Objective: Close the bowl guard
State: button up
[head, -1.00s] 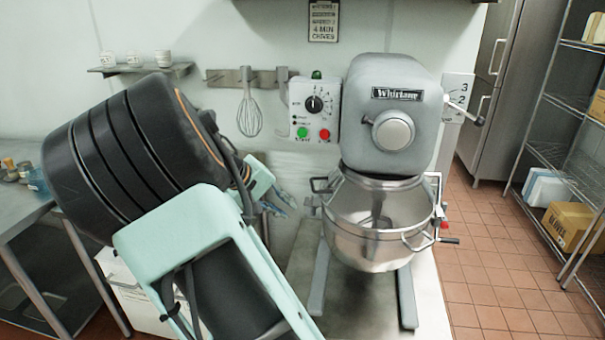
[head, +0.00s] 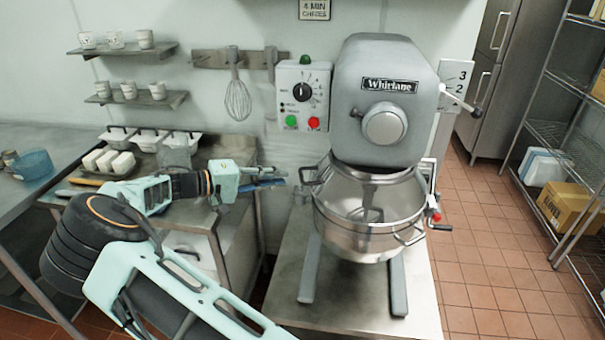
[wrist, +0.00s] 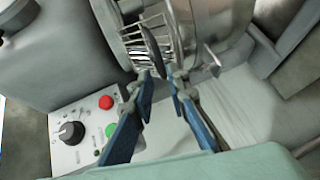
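The mixer (head: 385,105) stands on a steel table with its steel bowl (head: 365,235) under the head. In the wrist view a wire bowl guard (wrist: 133,30) shows at top centre, beside the bowl (wrist: 222,35). In the head view the bowl's front mouth looks uncovered, and I cannot clearly make out the guard. My gripper (head: 268,178) is left of the bowl, apart from it. In the wrist view my gripper (wrist: 160,80) has its two blue fingers spread, with nothing held. The guard's lower edge is close beyond the fingertips; contact cannot be told.
The control box (head: 303,95) with its dial and buttons is above my gripper. A whisk (head: 238,98) hangs on the wall rail. A side table with white containers (head: 150,140) is at left. A wire shelf (head: 560,130) stands at right, past open tiled floor.

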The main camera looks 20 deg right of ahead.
aim_at(301, 174)
jog(key=p+x, duration=0.1)
jog(key=x, duration=0.6)
jog(key=shift+d, duration=0.35)
jog(key=shift+c, duration=0.4)
grip_shut()
